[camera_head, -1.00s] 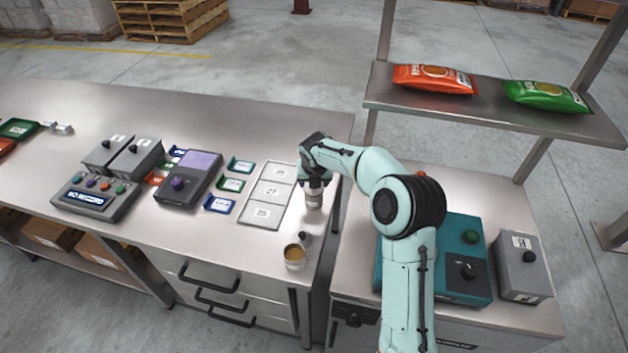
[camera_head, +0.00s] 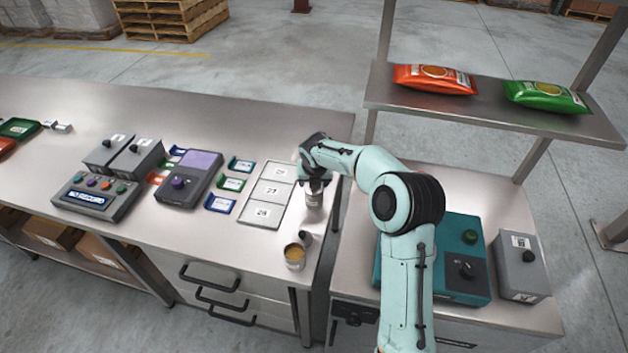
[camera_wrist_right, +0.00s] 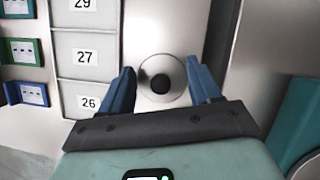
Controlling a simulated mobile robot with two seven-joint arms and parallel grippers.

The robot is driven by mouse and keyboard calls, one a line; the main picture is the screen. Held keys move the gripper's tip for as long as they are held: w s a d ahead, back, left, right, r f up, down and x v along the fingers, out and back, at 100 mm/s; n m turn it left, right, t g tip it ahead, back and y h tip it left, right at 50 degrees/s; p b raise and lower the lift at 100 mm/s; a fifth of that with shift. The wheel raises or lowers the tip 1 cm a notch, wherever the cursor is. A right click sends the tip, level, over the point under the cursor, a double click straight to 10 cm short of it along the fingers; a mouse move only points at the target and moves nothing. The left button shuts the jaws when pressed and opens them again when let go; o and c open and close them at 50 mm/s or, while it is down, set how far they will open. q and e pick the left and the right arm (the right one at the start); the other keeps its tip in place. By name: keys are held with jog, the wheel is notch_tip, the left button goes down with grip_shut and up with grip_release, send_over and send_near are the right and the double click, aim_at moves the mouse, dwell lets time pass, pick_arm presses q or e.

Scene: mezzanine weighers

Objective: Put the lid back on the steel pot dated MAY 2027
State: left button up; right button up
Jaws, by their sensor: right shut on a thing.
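A steel pot (camera_head: 314,198) with a pale label is at the right end of the bench. My right gripper (camera_head: 316,183) is over it, with its fingers on either side. In the right wrist view its round steel lid (camera_wrist_right: 150,94) with a black knob lies between the blue fingers (camera_wrist_right: 162,84), which are shut on the pot. I cannot tell if the pot touches the bench. A second steel pot (camera_head: 294,258) stands open near the front edge, with yellow-brown contents. A lid with a dark knob (camera_head: 305,236) is just behind it. No date is legible. My left gripper is out of view.
A numbered three-square panel (camera_head: 262,216) lies left of the gripper. Colored tags (camera_head: 232,184), a purple-screen device (camera_head: 172,196) and a button console (camera_head: 84,206) are farther left. A shelf with bags (camera_head: 436,79) overhangs the right-hand bench, which holds a teal box (camera_head: 450,295).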

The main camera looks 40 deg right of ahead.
dwell(0.4)
jog(key=o, duration=1.2)
jog(key=shift+o, duration=0.3)
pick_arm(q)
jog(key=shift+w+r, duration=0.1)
pick_arm(e)
jog(key=shift+w+r+p, duration=0.1)
jog(key=shift+r+p, duration=0.55)
jog(key=shift+r, duration=1.75)
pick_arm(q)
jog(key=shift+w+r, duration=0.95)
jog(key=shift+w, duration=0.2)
pick_arm(e)
jog(key=shift+r, duration=1.1)
